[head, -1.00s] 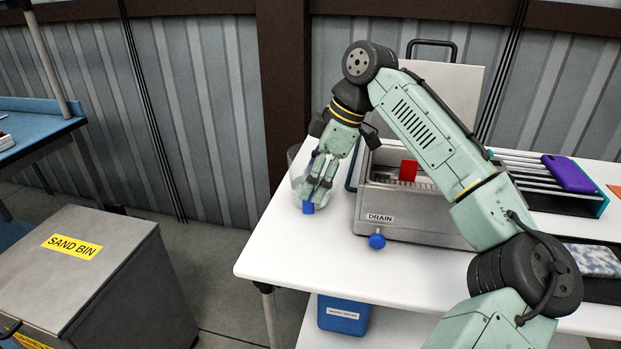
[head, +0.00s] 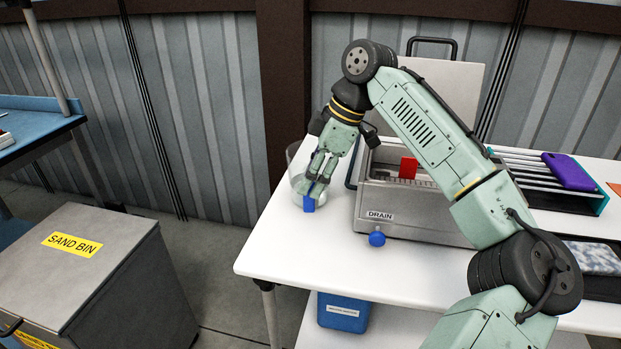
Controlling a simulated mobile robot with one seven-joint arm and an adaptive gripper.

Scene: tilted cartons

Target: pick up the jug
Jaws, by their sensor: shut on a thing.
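The jug (head: 297,182) is a clear, see-through vessel with a blue handle (head: 308,204), near the left edge of the white table. It looks upright. My gripper (head: 314,187) reaches down to its near side, with its fingers shut on the blue handle. The fingers hide part of the handle and of the jug's wall. I cannot tell whether the jug's base still touches the table.
A grey metal basin marked DRAIN (head: 410,218) with a blue knob (head: 377,239) and a red piece (head: 408,168) stands just right of the jug. A rack with a purple item (head: 569,171) is farther right. The front-left tabletop (head: 290,250) is clear.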

